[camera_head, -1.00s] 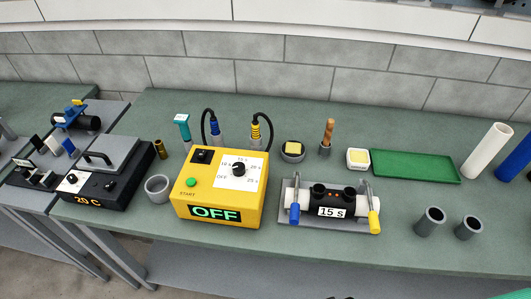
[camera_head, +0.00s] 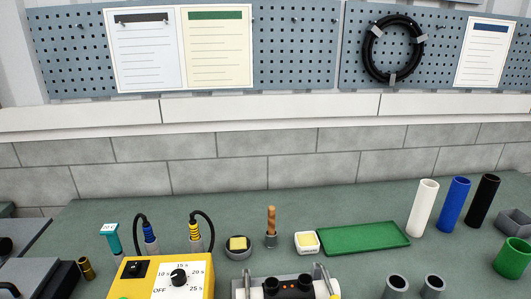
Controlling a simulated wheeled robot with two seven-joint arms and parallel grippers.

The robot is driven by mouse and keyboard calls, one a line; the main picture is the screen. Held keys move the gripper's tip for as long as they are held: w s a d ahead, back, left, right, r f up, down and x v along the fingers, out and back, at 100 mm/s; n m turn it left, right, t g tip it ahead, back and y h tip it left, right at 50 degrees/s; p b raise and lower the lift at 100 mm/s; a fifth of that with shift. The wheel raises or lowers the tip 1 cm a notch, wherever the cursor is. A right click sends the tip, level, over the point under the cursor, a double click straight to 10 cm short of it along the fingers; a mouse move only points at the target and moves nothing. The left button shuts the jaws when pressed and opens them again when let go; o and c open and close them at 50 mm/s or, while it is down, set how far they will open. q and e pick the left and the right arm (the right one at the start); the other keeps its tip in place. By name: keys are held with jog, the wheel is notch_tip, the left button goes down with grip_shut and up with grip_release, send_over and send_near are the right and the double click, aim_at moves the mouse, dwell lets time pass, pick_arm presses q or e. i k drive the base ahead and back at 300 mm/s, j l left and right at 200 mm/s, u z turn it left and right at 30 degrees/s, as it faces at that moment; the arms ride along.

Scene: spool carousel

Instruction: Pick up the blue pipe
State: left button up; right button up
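The blue pipe (camera_head: 454,203) stands upright on the green bench top at the right of the head view. It is between a white pipe (camera_head: 423,207) on its left and a black pipe (camera_head: 483,201) on its right, with small gaps between them. Neither of my grippers shows in the head view.
A green tray (camera_head: 362,238) lies left of the pipes. Two grey cups (camera_head: 396,287) stand in front, and a green ring-shaped piece (camera_head: 513,258) and a grey holder (camera_head: 515,222) stand at right. A yellow control box (camera_head: 163,275) is at left.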

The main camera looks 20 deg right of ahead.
aim_at(460, 187)
jog(key=z, duration=2)
jog(key=i+l, duration=0.1)
jog(key=l+u, duration=0.05)
